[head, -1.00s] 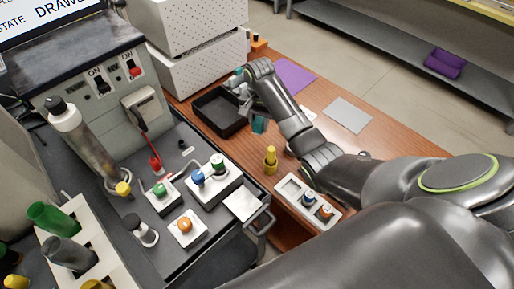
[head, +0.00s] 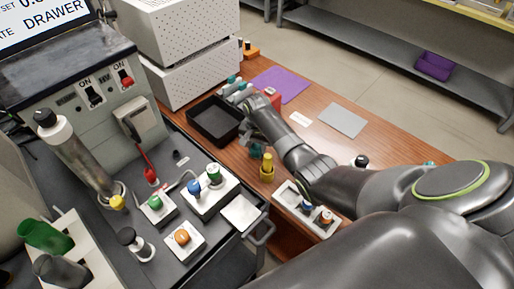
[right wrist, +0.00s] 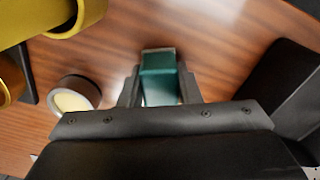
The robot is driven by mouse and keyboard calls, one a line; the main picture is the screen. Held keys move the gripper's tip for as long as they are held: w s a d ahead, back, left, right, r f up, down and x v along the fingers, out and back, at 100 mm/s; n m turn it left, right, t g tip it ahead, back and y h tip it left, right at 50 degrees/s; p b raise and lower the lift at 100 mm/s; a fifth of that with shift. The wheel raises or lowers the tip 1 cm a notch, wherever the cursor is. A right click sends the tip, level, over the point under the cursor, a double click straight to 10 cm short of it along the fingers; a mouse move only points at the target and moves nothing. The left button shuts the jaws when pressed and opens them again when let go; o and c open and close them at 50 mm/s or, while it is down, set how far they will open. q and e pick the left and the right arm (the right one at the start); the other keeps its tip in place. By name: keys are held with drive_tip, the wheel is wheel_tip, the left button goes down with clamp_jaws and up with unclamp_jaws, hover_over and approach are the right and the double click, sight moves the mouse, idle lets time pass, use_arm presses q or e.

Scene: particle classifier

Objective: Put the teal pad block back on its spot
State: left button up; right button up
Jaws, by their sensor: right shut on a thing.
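The teal pad block (right wrist: 158,68) is between the two fingers of my right gripper (right wrist: 160,88) in the right wrist view. The fingers are shut on it above the brown wood tabletop. In the head view a small part of the teal block (head: 256,151) shows below my right wrist, beside a yellow-topped peg (head: 267,166) and to the right of the black tray (head: 192,124). My right gripper's fingers are mostly hidden by the arm there. I cannot tell whether the block touches the table. Which spot belongs to the block is not clear. My left gripper is not in view.
A purple mat (head: 284,84), a grey mat (head: 342,120) and a white card (head: 301,118) lie on the wood table. A white tray (head: 287,191) with small knobs is near the front edge. The dark instrument bench (head: 205,243) stands left.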

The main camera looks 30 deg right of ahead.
sight(257, 145)
drive_tip(key=o, duration=0.9)
drive_tip(key=shift+f, duration=0.1)
drive_tip(key=shift+o, duration=0.2)
drive_tip(key=shift+r, duration=0.6)
wheel_tip(257, 145, up, 11)
drive_tip(key=shift+r+p, duration=0.1)
drive_tip(key=shift+p, duration=0.2)
